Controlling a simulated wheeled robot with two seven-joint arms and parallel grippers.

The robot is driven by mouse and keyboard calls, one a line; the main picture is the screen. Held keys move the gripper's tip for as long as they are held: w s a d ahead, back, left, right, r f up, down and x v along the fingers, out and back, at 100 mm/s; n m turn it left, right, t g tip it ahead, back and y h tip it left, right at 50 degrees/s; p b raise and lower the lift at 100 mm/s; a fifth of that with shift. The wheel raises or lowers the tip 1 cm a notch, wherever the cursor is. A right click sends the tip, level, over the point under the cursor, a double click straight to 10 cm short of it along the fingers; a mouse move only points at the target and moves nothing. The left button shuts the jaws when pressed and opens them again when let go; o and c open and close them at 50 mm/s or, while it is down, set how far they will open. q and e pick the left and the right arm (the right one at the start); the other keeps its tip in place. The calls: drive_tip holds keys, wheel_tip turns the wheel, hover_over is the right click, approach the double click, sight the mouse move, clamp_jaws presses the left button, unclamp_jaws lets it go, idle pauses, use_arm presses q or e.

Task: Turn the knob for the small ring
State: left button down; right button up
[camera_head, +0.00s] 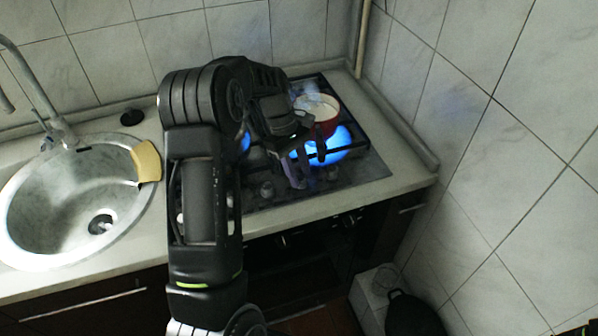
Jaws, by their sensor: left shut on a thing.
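The dark gas hob (350,180) is set in the pale worktop at the back right. A blue flame (330,147) burns on its right side, and a smaller blue glow (245,142) shows beside my arm. Knobs sit along the hob's front; one knob (267,190) shows left of my left gripper. My left gripper (297,182) points down at the hob's front and is shut on a knob, which its fingers mostly hide. I cannot tell from the picture how far that knob is turned.
A red pot (326,125) with a pale inside stands on the hob behind the flame, close to my gripper. A steel sink (60,222) with a yellow sponge (147,161) is at left. Tiled walls close off the back and right.

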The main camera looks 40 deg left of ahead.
idle(0.3)
use_arm(q)
drive_tip(key=c, duration=1)
unclamp_jaws()
drive_tip(key=shift+c, duration=0.2)
drive_tip(key=shift+a+r, duration=0.2)
drive_tip(key=shift+r, duration=0.2)
drive_tip(key=b+v, duration=0.1)
drive_tip(key=v, duration=0.3)
drive_tip(key=p+v, duration=0.1)
drive_tip(key=v, duration=0.2)
drive_tip(key=shift+d+p, duration=0.1)
drive_tip(key=shift+p, duration=0.2)
